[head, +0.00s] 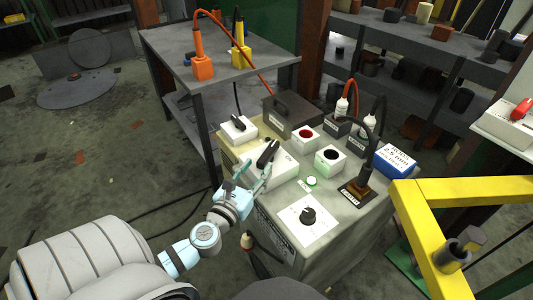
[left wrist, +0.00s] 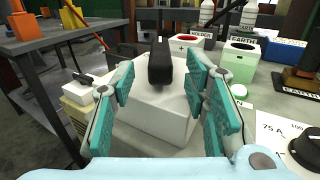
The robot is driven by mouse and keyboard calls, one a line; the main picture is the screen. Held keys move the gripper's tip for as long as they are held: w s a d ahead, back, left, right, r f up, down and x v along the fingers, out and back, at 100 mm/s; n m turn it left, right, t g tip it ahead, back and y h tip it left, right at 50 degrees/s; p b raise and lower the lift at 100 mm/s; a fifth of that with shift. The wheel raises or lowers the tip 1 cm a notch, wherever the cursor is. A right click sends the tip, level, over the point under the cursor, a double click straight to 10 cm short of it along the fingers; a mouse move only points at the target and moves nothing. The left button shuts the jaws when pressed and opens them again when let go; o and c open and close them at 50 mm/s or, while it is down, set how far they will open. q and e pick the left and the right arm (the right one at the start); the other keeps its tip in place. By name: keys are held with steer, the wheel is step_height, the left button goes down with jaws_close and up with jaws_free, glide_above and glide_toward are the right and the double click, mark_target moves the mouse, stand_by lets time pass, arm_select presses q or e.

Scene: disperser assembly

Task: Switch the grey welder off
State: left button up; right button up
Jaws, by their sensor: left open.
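The grey welder (head: 335,234) is a boxy cabinet in the middle of the head view. On its top is a white switch box with a black lever (head: 267,154). The lever also stands up from the white switch box (left wrist: 150,115) in the left wrist view (left wrist: 160,65). My left gripper (head: 257,174) is open and empty at the near side of this box. In the left wrist view its teal fingers (left wrist: 163,95) lie on either side of the lever, with visible gaps; I cannot tell how deep they reach. My right gripper is not in view.
The welder's top also holds a green button (head: 311,181), a black dial (head: 308,215), red and black sockets and a blue box (head: 394,160). A smaller lever switch (head: 239,127) is behind left. A grey table (head: 205,80) stands behind; a yellow frame (head: 420,230) stands right.

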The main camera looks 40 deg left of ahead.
mark_target(266, 154)
arm_select(q)
steer(key=x, duration=0.6)
steer(key=shift+w, duration=0.2)
jaws_close()
